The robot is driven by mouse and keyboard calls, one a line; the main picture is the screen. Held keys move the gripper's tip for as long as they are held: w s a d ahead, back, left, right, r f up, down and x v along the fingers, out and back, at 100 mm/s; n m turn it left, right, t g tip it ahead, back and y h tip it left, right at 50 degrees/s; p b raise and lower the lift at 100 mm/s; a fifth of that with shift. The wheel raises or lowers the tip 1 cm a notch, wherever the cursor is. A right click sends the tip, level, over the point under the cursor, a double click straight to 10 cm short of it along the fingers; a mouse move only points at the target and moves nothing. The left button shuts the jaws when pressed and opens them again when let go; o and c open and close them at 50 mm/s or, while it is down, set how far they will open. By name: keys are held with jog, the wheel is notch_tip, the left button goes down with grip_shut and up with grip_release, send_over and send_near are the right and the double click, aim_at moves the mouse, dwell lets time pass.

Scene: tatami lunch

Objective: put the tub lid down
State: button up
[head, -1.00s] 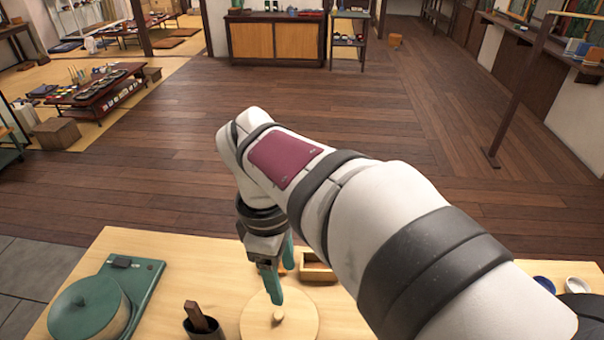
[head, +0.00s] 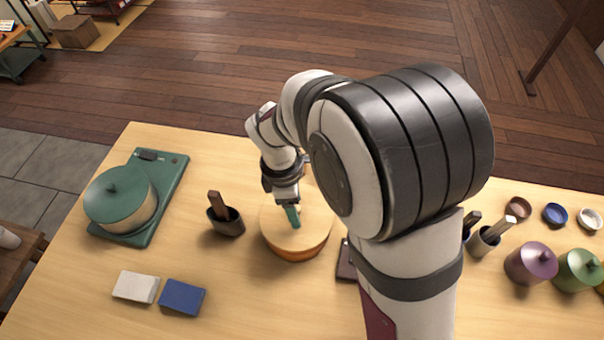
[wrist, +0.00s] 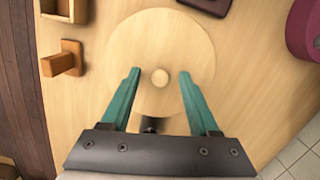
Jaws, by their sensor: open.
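The tub lid (head: 275,233) is a pale round wooden disc, seen from above in the wrist view (wrist: 130,45) with a small round knob (wrist: 160,77) at its middle. In the head view it lies level, with an orange-brown round side (head: 300,254) showing beneath its near edge. My gripper (head: 293,216) points down over the lid. In the wrist view its two green fingers (wrist: 158,73) are open on either side of the knob, with a clear gap on both sides. My arm hides the area right of the lid in the head view.
A dark cup (head: 228,226) with a wooden piece stands left of the lid. A green-lidded pot (head: 125,205) sits on a green base farther left. White (head: 136,287) and blue (head: 183,298) blocks lie at front left. An orange-brown block (wrist: 65,62) is near the lid.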

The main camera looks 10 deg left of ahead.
grip_shut()
jog(key=shift+r, duration=0.15)
dwell(0.4)
